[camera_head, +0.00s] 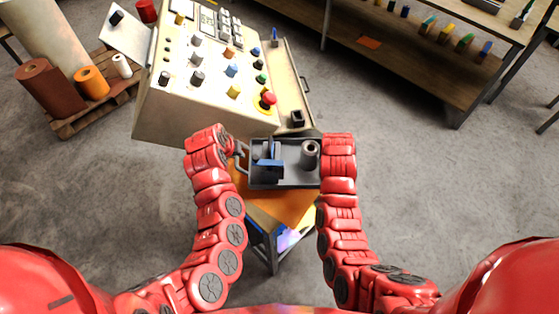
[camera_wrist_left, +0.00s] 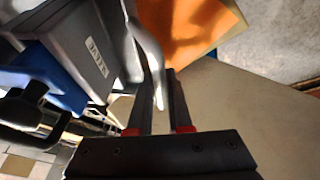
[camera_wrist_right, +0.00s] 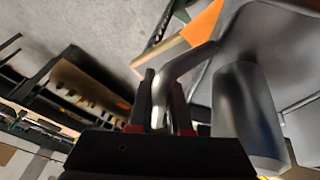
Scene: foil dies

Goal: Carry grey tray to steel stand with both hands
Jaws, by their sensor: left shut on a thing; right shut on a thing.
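The grey tray (camera_head: 292,180) is between my two hands in the head view, roughly level. It carries a blue-and-grey piece (camera_head: 268,162) on its left and a grey hollow cylinder (camera_head: 309,153) on its right. My left gripper (camera_head: 240,154) is shut on the tray's left handle (camera_wrist_left: 147,45), a bent metal bar. My right gripper (camera_wrist_right: 162,100) is shut on the right handle (camera_wrist_right: 178,66); my arm hides most of this grip in the head view. A metal-framed stand (camera_head: 273,250) with an orange top shows below the tray; I cannot tell the gap.
A large beige control console (camera_head: 180,115) with coloured knobs and a red button stands just beyond the tray. A wooden pallet (camera_head: 98,108) with rolls is at the left. A shelf bench (camera_head: 400,60) stands at the back right. Open floor lies to the right.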

